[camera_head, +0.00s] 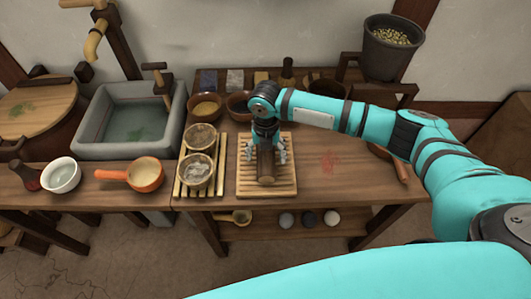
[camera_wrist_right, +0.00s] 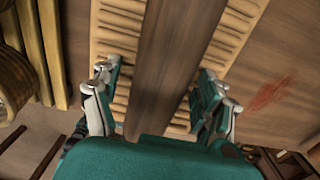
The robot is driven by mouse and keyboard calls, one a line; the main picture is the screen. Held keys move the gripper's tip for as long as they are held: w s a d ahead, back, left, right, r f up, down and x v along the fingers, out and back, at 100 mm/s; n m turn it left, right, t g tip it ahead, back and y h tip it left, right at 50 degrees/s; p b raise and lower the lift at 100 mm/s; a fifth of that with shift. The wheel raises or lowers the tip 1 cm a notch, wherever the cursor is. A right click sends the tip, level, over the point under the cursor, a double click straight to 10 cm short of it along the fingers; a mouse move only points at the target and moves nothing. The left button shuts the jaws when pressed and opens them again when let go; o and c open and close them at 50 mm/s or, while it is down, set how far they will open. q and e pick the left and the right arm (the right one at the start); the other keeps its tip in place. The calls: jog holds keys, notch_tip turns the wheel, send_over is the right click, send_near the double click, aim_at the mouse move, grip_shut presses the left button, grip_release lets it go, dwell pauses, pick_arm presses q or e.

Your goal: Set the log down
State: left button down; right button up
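The log (camera_head: 266,168) is a short dark brown piece lying on a slatted wooden board (camera_head: 288,178) on the table. My right gripper (camera_head: 266,151) is over the log, pointing down, with one finger on each side. In the right wrist view the log (camera_wrist_right: 168,60) runs between the spread fingers of the gripper (camera_wrist_right: 158,77), with slats showing between the left finger and the log. The right finger is closer to the log; I cannot tell if it touches. The log's far end is partly hidden under the gripper in the head view. My left gripper is not in view.
Two round containers (camera_head: 197,172) stand on a slatted rack left of the board. Bowls (camera_head: 205,106) sit behind, and a dark bucket of grain (camera_head: 387,47) stands on a raised stand at back right. The tabletop right of the board is mostly clear, with a red stain (camera_head: 329,161).

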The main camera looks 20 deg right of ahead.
jog(key=c, duration=1.4)
jog(key=shift+r, duration=0.1)
grip_shut()
jog(key=shift+w, duration=0.1)
